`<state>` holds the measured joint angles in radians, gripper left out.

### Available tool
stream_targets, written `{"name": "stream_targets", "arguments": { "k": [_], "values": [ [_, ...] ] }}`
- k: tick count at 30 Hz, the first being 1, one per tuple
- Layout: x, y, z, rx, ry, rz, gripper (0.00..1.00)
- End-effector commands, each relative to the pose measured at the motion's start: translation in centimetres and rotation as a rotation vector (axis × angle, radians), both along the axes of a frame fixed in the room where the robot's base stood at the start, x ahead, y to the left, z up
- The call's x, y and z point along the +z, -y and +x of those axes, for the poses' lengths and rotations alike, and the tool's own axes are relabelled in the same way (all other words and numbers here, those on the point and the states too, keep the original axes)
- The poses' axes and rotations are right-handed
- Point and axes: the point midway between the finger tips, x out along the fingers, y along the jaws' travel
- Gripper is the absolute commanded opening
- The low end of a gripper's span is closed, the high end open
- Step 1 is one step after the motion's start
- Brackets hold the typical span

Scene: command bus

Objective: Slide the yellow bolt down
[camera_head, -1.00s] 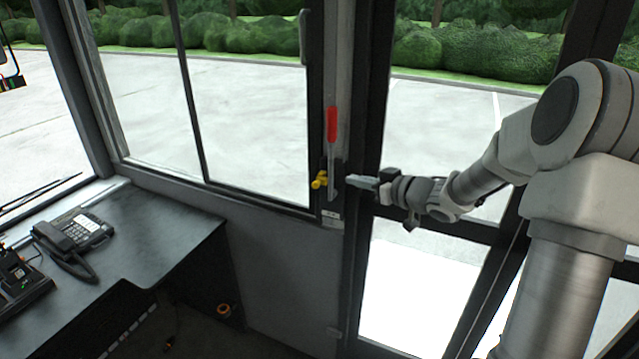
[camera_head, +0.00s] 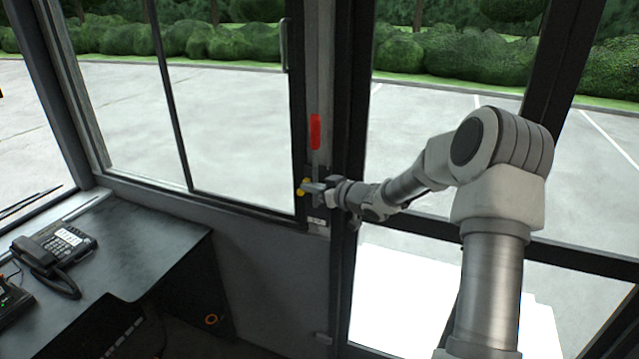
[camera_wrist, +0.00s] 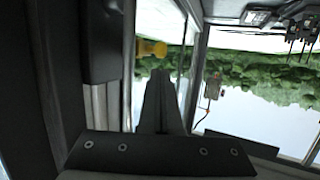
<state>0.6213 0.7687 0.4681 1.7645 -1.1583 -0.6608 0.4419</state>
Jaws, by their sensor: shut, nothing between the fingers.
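The yellow bolt (camera_head: 302,187) sits on the dark door post, just below and left of the red-handled lever (camera_head: 315,132). In the head view my gripper (camera_head: 308,187) is at the bolt from the right and covers part of it. In the wrist view the bolt (camera_wrist: 150,48) shows just beyond the tips of my gripper (camera_wrist: 160,74), slightly to their left. The fingers are together with nothing between them. I cannot tell whether the fingertips touch the bolt.
A glass window lies left of the post and a glazed door (camera_head: 430,180) lies right. A black desk (camera_head: 150,245) with a phone (camera_head: 55,248) stands at the lower left. The red lever rises close above my gripper.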

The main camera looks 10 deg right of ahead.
Motion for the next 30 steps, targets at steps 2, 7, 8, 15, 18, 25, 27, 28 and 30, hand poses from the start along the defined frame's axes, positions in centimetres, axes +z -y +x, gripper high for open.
{"name": "stream_targets", "arguments": {
  "k": [2,7,8,15,18,25,27,28,30],
  "values": [
    [-0.6,-0.2,0.3,0.0,0.0,0.001,0.0],
    [-1.1,-0.3,0.6,-0.001,0.0,0.0,0.0],
    [-1.2,-0.3,0.6,-0.001,0.001,-0.001,0.0],
    [-1.2,-0.3,0.6,-0.001,0.001,-0.001,0.0],
    [-1.3,-0.3,0.6,-0.001,0.001,-0.001,0.0],
    [-3.9,-0.3,0.5,0.0,-0.002,-0.001,0.0],
    [-5.3,-0.3,0.5,0.0,-0.002,0.0,0.0],
    [-5.9,-0.3,0.5,-0.001,-0.003,0.001,0.0],
    [-7.4,-0.3,0.6,0.0,-0.002,0.0,0.0]
  ]
}}
